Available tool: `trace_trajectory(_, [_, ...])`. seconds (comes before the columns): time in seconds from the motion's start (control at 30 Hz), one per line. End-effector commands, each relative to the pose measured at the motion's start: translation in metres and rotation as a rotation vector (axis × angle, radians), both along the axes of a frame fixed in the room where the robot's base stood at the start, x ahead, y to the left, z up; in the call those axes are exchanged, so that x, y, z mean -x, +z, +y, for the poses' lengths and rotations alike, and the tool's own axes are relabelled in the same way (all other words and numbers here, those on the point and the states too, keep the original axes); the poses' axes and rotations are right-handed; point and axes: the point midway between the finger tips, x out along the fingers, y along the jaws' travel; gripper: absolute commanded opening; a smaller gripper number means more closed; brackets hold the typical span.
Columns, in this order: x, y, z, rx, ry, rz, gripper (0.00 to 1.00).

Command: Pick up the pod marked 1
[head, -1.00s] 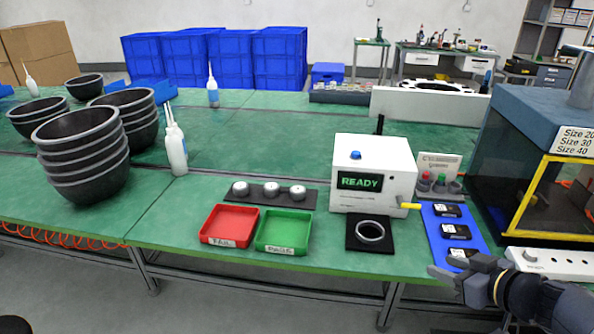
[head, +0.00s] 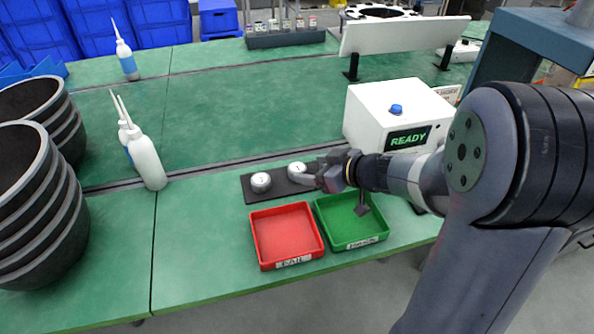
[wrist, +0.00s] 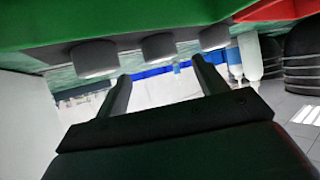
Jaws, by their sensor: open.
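Several white round pods sit on a dark strip (head: 248,191) on the green bench. In the head view I see a left pod (head: 260,183) and a middle pod (head: 297,170); the third is hidden behind my arm. Their marks are too small to read surely. My gripper (head: 312,181) is just right of the middle pod, low over the strip. In the wrist view, which looks upside down, my open, empty gripper (wrist: 161,82) has its fingers apart, with three pods (wrist: 158,47) in a row beyond them. I cannot tell whether the fingers touch one.
A red tray (head: 287,236) and a green tray (head: 352,240) stand in front of the strip. A white READY box (head: 377,112) stands behind my arm. White bottles (head: 146,158) and black bowls (head: 35,220) are at left.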

Motion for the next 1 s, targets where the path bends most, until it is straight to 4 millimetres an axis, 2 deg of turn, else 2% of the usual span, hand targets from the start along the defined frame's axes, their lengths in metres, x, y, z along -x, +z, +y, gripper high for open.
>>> trace_trajectory(0.3, [-0.020,-0.019,0.029,-0.001,0.002,0.002,0.68])
trace_trajectory(0.67, [-0.025,-0.023,0.034,0.001,0.000,0.001,0.67])
trace_trajectory(1.0, [-0.024,-0.023,0.033,0.001,0.000,0.001,0.39])
